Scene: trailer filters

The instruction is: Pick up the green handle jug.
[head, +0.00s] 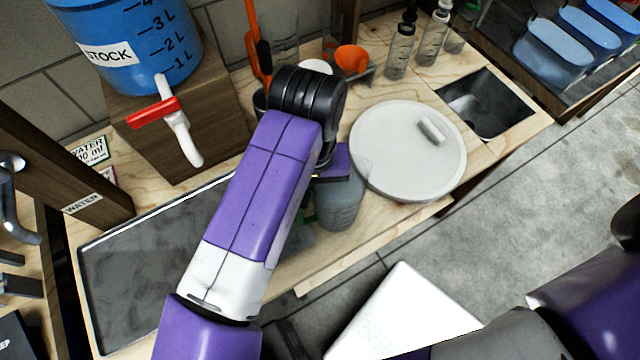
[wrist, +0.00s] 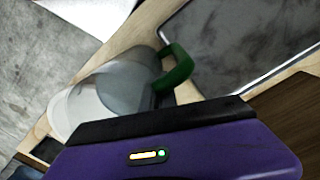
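The jug is a clear grey, see-through vessel (head: 338,205) near the front edge of the wooden bench, partly hidden behind my arm in the head view. In the wrist view the jug (wrist: 118,88) lies just beyond the gripper body, with its green handle (wrist: 178,68) toward the dark tray. My gripper (head: 332,165) is above and close to the jug in the head view, mostly hidden by my own wrist. Its purple, black-edged body covers the lower part of the wrist view. The fingertips cannot be made out, nor whether they touch the jug.
A round white lid (head: 408,150) lies right of the jug. A dark tray (head: 150,265) is to the left. A blue stock tank (head: 125,45) with a red-handled tap stands on a wooden block (head: 185,125). Bottles (head: 400,50) and an orange funnel (head: 352,59) are at the back.

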